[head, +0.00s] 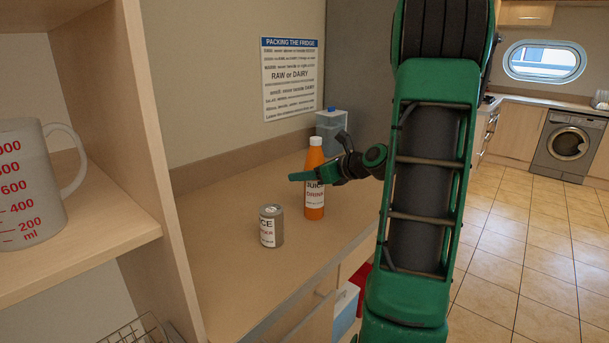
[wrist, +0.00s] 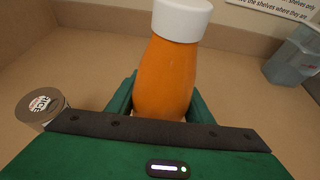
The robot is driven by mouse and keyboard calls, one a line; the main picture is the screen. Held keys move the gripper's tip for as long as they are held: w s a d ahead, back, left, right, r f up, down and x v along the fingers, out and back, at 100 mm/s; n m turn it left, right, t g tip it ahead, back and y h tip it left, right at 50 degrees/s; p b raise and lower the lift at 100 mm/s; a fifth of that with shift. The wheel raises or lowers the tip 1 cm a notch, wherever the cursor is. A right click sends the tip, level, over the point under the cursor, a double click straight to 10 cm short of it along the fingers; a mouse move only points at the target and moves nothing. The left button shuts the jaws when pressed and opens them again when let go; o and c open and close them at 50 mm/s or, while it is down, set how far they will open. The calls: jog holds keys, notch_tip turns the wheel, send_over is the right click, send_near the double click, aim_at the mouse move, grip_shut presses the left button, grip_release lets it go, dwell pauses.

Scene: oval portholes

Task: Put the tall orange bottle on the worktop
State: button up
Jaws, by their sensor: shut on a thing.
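The tall orange bottle (head: 315,200) with a white cap stands upright on the worktop (head: 225,275), or very close to it; I cannot tell if its base touches. My green gripper (head: 303,175) is shut on the bottle's upper body from the right side in the head view. In the wrist view the bottle (wrist: 168,70) sits between the two green fingers, its lower part hidden by my gripper.
A grey can (head: 271,226) stands on the worktop, left of the bottle. A blue-grey container (head: 330,130) stands behind it. A shelf with a measuring jug (head: 30,185) is at the left. The worktop's front is clear.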

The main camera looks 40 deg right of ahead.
jog(key=o, duration=1.6)
jog(key=shift+f, duration=0.1)
jog(key=shift+o, duration=0.2)
jog(key=v, duration=1.2)
jog(key=shift+s, duration=0.1)
